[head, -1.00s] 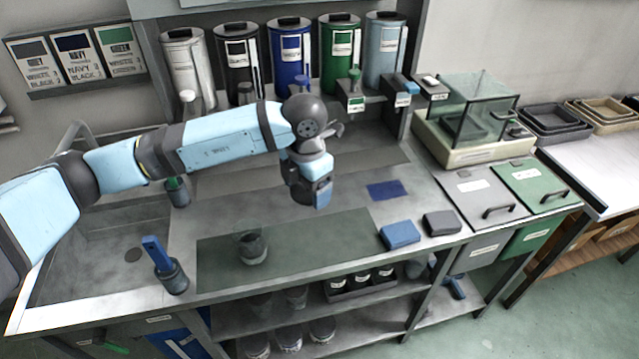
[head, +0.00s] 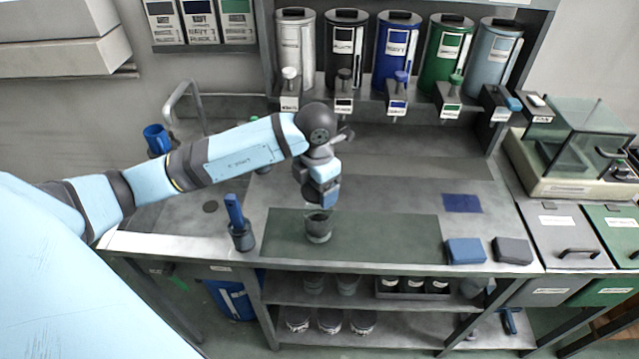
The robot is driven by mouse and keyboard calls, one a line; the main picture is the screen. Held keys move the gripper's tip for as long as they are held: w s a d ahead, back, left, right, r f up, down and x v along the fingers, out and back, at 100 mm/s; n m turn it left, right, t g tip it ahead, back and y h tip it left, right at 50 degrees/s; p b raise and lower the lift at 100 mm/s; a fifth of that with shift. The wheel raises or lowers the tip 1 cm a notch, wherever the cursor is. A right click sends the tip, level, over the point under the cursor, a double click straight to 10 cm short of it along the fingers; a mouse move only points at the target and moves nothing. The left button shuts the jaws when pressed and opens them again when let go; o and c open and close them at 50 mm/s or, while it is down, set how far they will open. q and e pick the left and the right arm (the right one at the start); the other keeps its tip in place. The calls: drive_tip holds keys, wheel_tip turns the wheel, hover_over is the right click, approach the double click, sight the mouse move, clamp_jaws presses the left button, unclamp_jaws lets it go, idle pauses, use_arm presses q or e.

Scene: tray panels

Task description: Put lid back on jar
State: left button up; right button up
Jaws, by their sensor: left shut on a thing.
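A clear glass jar (head: 318,232) with dark contents stands upright on the dark green mat (head: 400,235) near the front of the counter. My left gripper (head: 325,202) points down just above the jar, close to its mouth. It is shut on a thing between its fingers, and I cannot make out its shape. Blue shows at the fingertips, but I cannot tell whether it is finger or held thing. No loose lid can be made out on the counter. Whether the gripper or its load touches the jar cannot be told. My right gripper is not in view.
A dark cup with a blue handle (head: 241,235) stands left of the mat. A blue block (head: 465,251) and a dark grey block (head: 512,251) lie at the front right. Canisters (head: 397,52) line the back above dispensers. The mat's right part is clear.

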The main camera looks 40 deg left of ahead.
use_arm(q)
drive_tip(key=shift+f+b, duration=1.6)
drive_tip(key=shift+f, duration=1.05)
drive_tip(key=shift+f+b, duration=0.15)
drive_tip(key=shift+b, duration=0.4)
idle(0.5)
drive_tip(key=o, duration=0.8)
